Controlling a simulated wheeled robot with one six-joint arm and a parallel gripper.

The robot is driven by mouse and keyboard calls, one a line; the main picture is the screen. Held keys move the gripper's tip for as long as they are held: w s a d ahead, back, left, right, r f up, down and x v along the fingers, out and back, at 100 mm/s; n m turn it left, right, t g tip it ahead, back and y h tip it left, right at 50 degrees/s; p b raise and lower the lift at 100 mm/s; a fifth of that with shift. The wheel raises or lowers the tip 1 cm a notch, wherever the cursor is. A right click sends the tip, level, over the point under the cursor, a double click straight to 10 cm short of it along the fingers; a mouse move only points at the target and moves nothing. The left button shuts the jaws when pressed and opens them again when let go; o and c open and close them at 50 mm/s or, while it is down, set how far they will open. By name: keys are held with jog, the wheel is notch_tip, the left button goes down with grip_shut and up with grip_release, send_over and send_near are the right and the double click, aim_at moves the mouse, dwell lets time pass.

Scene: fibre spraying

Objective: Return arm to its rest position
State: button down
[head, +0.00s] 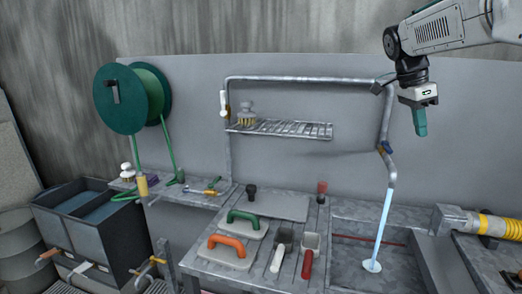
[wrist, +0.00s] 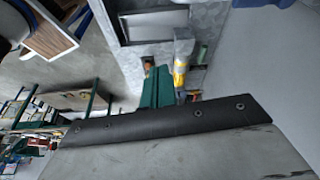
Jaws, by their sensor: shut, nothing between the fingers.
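My arm reaches in from the upper right of the head view. My gripper (head: 420,122) hangs from it, pointing down, with its green fingers together and nothing between them. It is in the air in front of the grey back panel, above the right part of the bench and apart from the pipe. In the wrist view the green fingers (wrist: 156,88) show beyond a dark bar, with a grey surface below it.
A bent metal pipe (head: 300,79) frames a wire shelf (head: 290,129) on the panel; water runs from its right end. A green hose reel (head: 120,99) is at left. The bench holds green-handled (head: 245,219) and orange-handled (head: 228,246) tools. A yellow-banded cylinder (head: 490,224) lies at right.

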jog(key=s+a+f+n+y, duration=0.1)
jog(key=s+a+f+n, duration=0.3)
jog(key=s, duration=0.7)
jog(key=s+a+f+n+t+y, duration=0.1)
jog(key=s+a+f+n, duration=0.3)
jog(key=s+n, duration=0.5)
jog(key=s+a+f+n+t+y, duration=0.1)
jog(key=s+a+f+n, duration=0.3)
jog(key=s, duration=1)
notch_tip(320, 180, down, 3)
jog(key=n, duration=0.2)
jog(key=shift+s+a+f+n+y, duration=0.15)
jog(key=shift+s+a+n+y, duration=0.15)
jog(key=shift+s+a+y, duration=0.1)
